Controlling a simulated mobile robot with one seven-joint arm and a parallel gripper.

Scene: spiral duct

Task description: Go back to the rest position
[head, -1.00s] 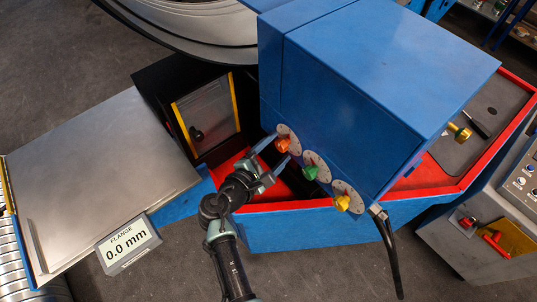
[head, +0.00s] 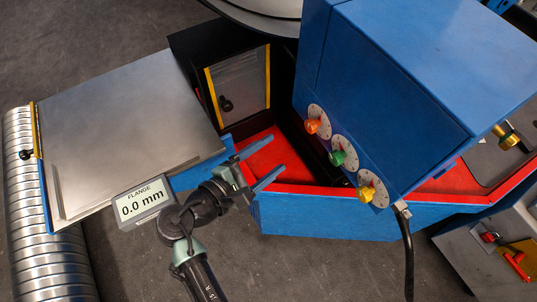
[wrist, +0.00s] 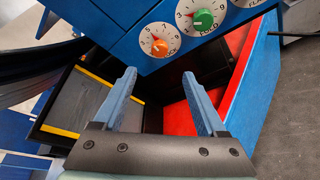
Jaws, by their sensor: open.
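My gripper (head: 262,163) is open and empty, its two blue fingers apart, left of and below the blue control box (head: 400,80) in the head view. It also shows in the wrist view (wrist: 165,100), with the fingers pointing toward the box and nothing between them. The orange knob (head: 312,126), green knob (head: 338,158) and yellow knob (head: 366,193) sit on white dials on the box. The orange knob (wrist: 159,47) and green knob (wrist: 203,19) show ahead of the fingers in the wrist view, clear of them.
A display (head: 142,203) reads "FLANGE 0.0 mm" beside a metal plate (head: 125,120). A ribbed duct (head: 50,260) lies at left. A black cable (head: 407,250) hangs below the box. The red tray (head: 262,150) has a blue outer wall. Open floor lies in front.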

